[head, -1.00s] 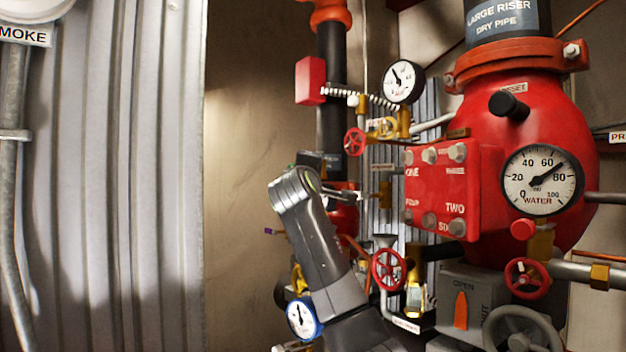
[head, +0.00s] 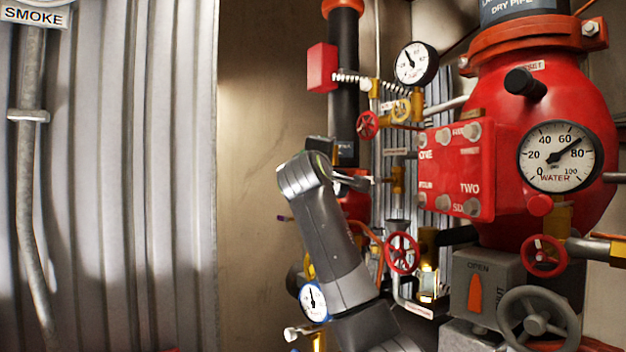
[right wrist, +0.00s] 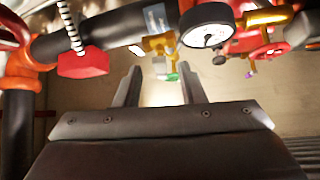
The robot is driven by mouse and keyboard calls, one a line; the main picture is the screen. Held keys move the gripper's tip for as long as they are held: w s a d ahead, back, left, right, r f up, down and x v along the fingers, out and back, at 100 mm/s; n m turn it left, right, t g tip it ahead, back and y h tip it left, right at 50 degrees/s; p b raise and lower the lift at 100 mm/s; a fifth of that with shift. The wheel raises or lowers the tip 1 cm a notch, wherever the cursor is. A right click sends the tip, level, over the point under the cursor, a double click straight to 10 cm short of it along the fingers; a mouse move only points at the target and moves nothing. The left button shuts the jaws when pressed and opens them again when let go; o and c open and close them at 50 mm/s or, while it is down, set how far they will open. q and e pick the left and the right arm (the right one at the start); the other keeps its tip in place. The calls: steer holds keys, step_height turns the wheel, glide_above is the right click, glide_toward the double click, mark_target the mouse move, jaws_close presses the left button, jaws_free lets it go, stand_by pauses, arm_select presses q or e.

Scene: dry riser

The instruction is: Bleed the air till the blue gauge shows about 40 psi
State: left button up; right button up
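The blue-rimmed gauge (head: 313,300) is low in the head view, partly covered by my right arm. Its needle points roughly straight up; its numbers are too small to read. My right gripper (head: 362,180) reaches in among the pipes, above the blue gauge. In the right wrist view the two fingers of my right gripper (right wrist: 158,74) are apart with nothing held between them. A brass valve fitting (right wrist: 160,46) with a small green part (right wrist: 171,77) shows just beyond the fingertips. My left gripper is not in view.
A large red valve body (head: 560,90) carries a white water gauge (head: 560,156) reading about 70. A black-rimmed gauge (head: 415,64), a red box (head: 322,67) and a red handwheel (head: 402,253) crowd the pipework. Corrugated wall (head: 120,180) fills the left.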

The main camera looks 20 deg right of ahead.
steer(key=b+v, duration=0.7)
steer(key=v, duration=0.8)
steer(key=shift+b, duration=0.4)
steer(key=shift+w, duration=0.1)
